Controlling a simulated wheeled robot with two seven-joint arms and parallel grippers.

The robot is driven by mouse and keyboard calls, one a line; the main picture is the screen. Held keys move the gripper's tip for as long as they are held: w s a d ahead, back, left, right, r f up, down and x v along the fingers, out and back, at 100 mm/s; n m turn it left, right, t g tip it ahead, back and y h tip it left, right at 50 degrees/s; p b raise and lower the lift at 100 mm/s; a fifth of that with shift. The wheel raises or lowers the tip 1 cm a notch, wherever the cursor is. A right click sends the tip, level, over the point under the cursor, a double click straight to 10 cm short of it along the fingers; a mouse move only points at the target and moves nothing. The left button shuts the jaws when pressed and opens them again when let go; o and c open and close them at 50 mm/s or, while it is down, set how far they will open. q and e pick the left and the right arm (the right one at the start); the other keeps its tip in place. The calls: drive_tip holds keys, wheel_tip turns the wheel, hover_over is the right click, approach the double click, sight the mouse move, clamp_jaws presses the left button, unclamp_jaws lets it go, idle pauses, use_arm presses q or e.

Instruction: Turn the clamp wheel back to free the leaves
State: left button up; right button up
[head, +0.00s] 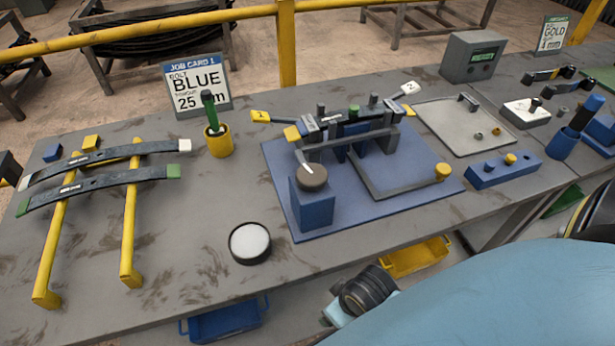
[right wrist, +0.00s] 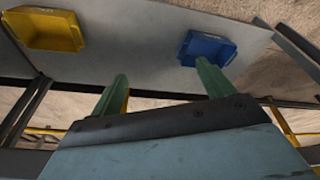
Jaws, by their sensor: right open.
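The clamp wheel seems to be the round brown knob (head: 313,177) with a pale handle, on top of a blue block (head: 312,205) on the blue fixture plate (head: 405,203). I cannot tell how tightly the leaves are held. My right gripper (right wrist: 160,88) shows in the right wrist view, its green fingers apart and nothing between them. It is away from the wheel. My left gripper is not in view.
Two curved leaves (head: 105,180) lie across yellow rails (head: 130,240) at the left. A round dish (head: 250,243) stands in front of the fixture. A grey tray (head: 465,125) is at right. A yellow bin (right wrist: 45,28) and blue bin (right wrist: 207,48) are below the bench.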

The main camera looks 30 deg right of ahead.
sight(307, 168)
drive_tip(key=w+r+v, duration=0.1)
drive_tip(key=w+v, duration=0.1)
drive_tip(key=v, duration=1)
drive_tip(key=w+d+m+t, duration=0.1)
drive_tip(key=w+t, duration=0.1)
drive_tip(key=w+d+r+m+t+h, duration=0.1)
drive_tip(key=w+d+t, duration=0.1)
drive_tip(key=w+d+r+t, duration=0.1)
drive_tip(key=t, duration=0.1)
drive_tip(key=w+d+r+m+t+h, duration=0.1)
drive_tip(key=w+r+t, duration=0.1)
drive_tip(key=shift+w+d+r+m+h, duration=0.15)
drive_tip(key=shift+d+r+m+h, duration=0.05)
drive_tip(key=shift+d+m+h, duration=0.15)
wheel_tip(307, 168, up, 7)
drive_tip(key=a+n+t+y, duration=0.2)
drive_tip(key=t+y, duration=0.1)
drive_tip(key=t, duration=0.4)
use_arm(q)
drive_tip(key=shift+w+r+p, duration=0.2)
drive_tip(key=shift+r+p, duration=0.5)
use_arm(e)
drive_tip(key=w, duration=1.3)
drive_tip(key=shift+w+a, duration=0.15)
drive_tip(key=shift+w, duration=0.05)
